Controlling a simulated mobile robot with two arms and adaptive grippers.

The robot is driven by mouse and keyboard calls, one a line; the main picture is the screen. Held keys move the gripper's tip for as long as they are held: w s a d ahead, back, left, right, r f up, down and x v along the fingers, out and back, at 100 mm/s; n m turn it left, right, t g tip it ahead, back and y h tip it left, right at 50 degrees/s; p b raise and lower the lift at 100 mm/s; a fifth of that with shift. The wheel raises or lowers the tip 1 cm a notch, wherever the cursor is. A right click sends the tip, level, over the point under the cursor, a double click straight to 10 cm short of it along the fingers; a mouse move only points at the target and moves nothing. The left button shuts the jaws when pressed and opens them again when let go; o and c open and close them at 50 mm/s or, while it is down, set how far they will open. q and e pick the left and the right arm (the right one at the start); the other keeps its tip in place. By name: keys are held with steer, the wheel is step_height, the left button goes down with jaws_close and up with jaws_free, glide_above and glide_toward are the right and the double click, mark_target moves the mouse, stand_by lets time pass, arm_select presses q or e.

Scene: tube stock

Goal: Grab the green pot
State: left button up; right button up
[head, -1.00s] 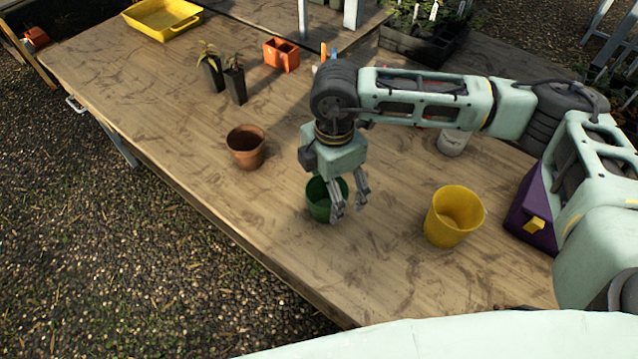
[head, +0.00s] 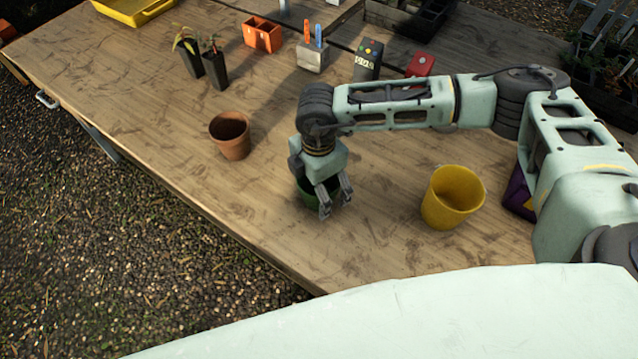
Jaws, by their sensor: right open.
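The green pot (head: 306,190) stands on the wooden table, left of the yellow pot and right of the terracotta pot. My right gripper (head: 334,212) is open, pointing down over the pot's right and front side. Its wrist and fingers hide much of the pot, including most of the rim. I cannot tell whether a finger touches the pot or reaches inside it. My left gripper is not in view.
A terracotta pot (head: 230,136) stands to the left and a yellow pot (head: 452,197) to the right. Two black seedling pots (head: 215,70), an orange container (head: 262,34) and a red object (head: 420,64) are farther back. The table's front edge is close to the green pot.

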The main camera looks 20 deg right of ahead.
steer(key=shift+f, duration=0.5)
steer(key=c, duration=1.1)
